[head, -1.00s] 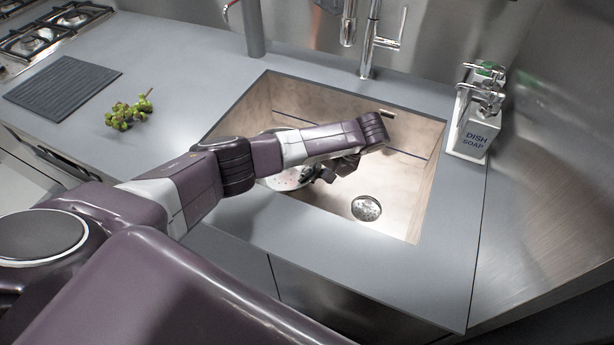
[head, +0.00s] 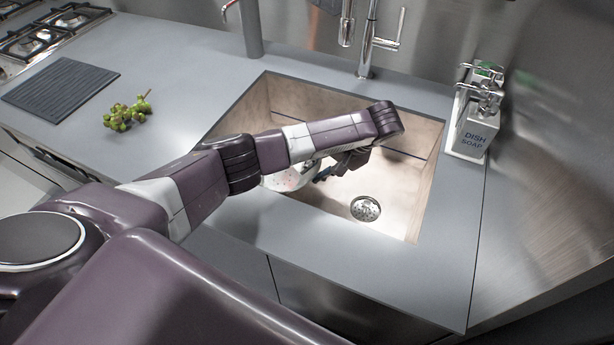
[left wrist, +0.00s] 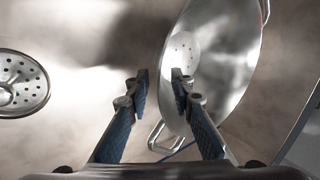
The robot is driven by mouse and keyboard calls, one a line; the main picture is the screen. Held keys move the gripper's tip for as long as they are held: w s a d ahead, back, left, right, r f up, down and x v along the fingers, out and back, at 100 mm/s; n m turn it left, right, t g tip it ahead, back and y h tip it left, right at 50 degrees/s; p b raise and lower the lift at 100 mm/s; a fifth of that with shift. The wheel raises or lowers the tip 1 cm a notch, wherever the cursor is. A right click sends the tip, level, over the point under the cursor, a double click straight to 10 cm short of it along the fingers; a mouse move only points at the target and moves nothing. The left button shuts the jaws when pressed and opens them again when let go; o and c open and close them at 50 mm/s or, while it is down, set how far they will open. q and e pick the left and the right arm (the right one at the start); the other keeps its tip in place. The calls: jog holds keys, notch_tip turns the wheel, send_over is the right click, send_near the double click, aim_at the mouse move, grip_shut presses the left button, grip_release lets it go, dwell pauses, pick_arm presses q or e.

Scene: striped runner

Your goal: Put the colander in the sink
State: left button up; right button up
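The colander (head: 286,181) is a pale metal bowl with small holes, inside the left part of the sink (head: 420,205). My arm hides much of it in the head view. In the left wrist view the colander (left wrist: 235,65) looks tilted, with a wire handle near its lower rim. My left gripper (head: 327,172) is over the sink, beside the colander. In the left wrist view the left gripper (left wrist: 161,76) is open, with a gap between its fingertips. The right fingertip overlaps the colander's near side; contact is unclear. My right gripper is out of view.
The drain (head: 366,208) lies in the sink floor to the right of the colander. The tap (head: 369,45) stands behind the sink. Soap dispensers (head: 474,125) stand at its right edge. Green grapes (head: 127,114) and a dark ridged mat (head: 62,88) lie on the left counter.

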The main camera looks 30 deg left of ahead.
pick_arm(q)
jog(key=p+v, duration=0.2)
jog(key=v, duration=0.4)
jog(key=shift+d+r+p, duration=0.1)
jog(key=shift+r+p, duration=0.25)
jog(key=shift+r, duration=0.05)
jog(key=shift+d+r, duration=0.35)
jog(key=shift+w, duration=0.1)
